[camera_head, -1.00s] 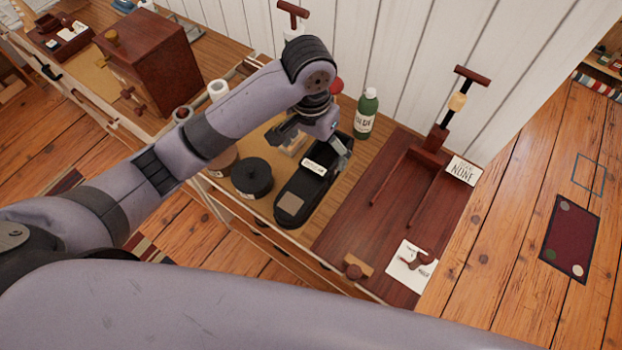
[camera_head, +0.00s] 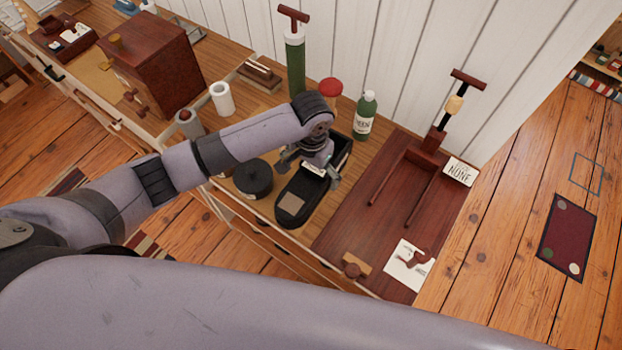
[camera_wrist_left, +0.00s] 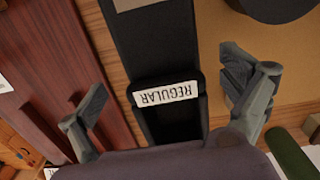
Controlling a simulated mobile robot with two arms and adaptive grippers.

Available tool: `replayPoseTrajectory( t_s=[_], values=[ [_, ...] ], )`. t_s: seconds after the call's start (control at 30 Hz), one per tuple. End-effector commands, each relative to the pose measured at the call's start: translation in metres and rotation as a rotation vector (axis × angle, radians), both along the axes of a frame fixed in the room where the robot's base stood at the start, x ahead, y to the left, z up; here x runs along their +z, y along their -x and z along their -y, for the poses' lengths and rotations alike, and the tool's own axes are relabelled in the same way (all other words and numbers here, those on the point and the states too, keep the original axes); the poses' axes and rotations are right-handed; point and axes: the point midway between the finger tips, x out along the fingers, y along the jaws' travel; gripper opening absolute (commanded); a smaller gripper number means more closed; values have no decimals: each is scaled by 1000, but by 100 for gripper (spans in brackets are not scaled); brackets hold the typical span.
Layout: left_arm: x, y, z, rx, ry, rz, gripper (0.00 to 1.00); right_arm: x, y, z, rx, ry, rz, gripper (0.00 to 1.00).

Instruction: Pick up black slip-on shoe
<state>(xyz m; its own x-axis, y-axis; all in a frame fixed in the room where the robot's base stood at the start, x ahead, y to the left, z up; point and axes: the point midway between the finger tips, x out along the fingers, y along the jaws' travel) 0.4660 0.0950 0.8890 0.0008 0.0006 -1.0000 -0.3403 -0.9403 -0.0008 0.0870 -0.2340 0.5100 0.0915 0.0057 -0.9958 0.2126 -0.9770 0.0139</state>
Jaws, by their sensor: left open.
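The black slip-on shoe (camera_head: 292,210) lies on the wooden bench, with a tan patch near its front end. In the left wrist view the shoe (camera_wrist_left: 150,50) runs down the middle, with a white label reading "REGULAR" across it. My left gripper (camera_head: 309,172) is over the middle of the shoe, open and empty. In the left wrist view the fingers of the gripper (camera_wrist_left: 165,95) stand on either side of the shoe, with a gap on each side. The wrist hides part of the shoe. My right gripper is not in view.
A round black tin (camera_head: 252,180) is close left of the shoe. A green bottle (camera_head: 364,117), red-topped item (camera_head: 331,88) and tall green cylinder (camera_head: 295,68) stand behind. A dark red-brown board (camera_head: 345,235) with an upright wooden fixture (camera_head: 428,150) lies to the right.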

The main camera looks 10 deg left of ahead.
Motion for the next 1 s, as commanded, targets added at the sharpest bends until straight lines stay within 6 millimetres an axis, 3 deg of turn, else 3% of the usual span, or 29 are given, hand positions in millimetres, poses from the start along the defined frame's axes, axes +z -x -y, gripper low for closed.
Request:
replayPoseTrajectory(
  t_s=[0.3,0.6,1.0],
  values=[
    [-42,-1,-2,0,-1,-4,97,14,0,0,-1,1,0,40],
    [-49,-1,-2,-1,0,-1,97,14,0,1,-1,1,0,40],
    [-48,-1,-2,-1,0,-1,71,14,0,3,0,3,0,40]
  ],
)
